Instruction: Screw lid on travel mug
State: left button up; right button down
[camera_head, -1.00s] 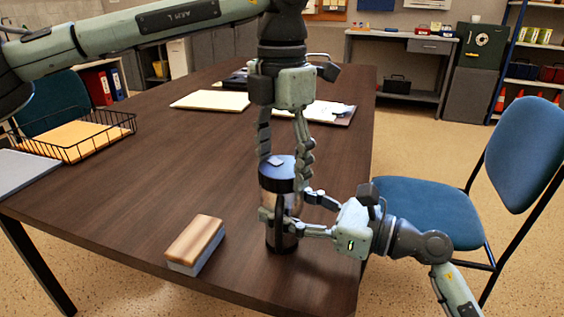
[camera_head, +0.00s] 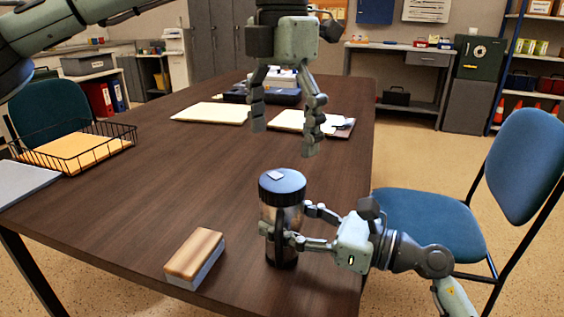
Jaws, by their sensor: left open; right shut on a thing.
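The travel mug (camera_head: 291,217) stands upright on the table, near its front right edge. Its dark ribbed lid (camera_head: 282,185) sits on top of the mug and looks level; whether the thread is tight cannot be seen. My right gripper (camera_head: 288,228) comes in from the right and is shut on the mug's body, its fingers hiding part of the side. My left gripper (camera_head: 284,138) is above the lid, pointing down, with its fingers apart and empty. A clear gap lies between its fingertips and the lid.
A wood-topped block (camera_head: 195,255) lies left of the mug. A wire tray (camera_head: 75,150) with yellow paper is at the left of the table (camera_head: 150,210). Papers and folders (camera_head: 212,113) lie farther back. A blue chair (camera_head: 430,222) stands at the right. The table's middle is clear.

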pick_arm(q)
jog(key=shift+r, duration=2.2)
pick_arm(e)
jog(key=shift+c, duration=2.4)
grip_release()
jog(key=v, duration=1.2)
jog(key=shift+s, duration=0.1)
